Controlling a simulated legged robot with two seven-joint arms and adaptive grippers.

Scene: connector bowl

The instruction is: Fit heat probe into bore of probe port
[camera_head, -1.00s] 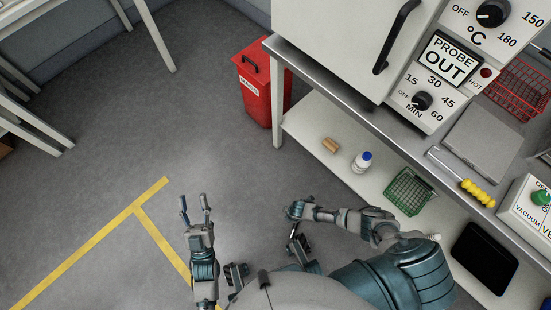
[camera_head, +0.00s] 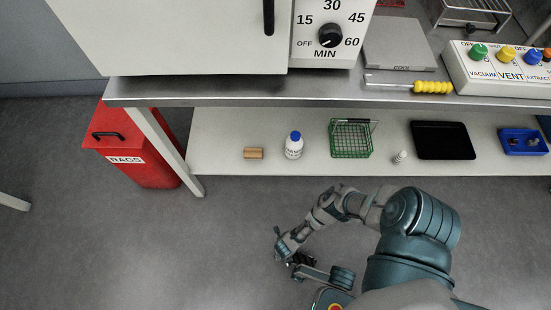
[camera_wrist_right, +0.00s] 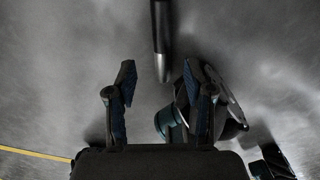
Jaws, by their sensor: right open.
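The heat probe appears to be the thin metal rod with a yellow ribbed handle (camera_head: 432,88) lying on the bench in front of the grey plate. No probe port or bore can be made out in these views. My right gripper (camera_head: 281,246) is low over the floor, in front of the lower shelf and well away from the probe. In the right wrist view its fingers (camera_wrist_right: 160,95) stand apart with nothing between them. A dark rod with a pale tip shows beyond them; I cannot tell what it is. My left gripper is out of view.
The oven (camera_head: 170,35) stands on the steel bench (camera_head: 220,92). A control box (camera_head: 500,68) is at right. The lower shelf (camera_head: 225,145) holds a brown block (camera_head: 253,153), bottle (camera_head: 293,147), green basket (camera_head: 351,140) and black tray (camera_head: 442,141). A red rags bin (camera_head: 140,165) stands at left.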

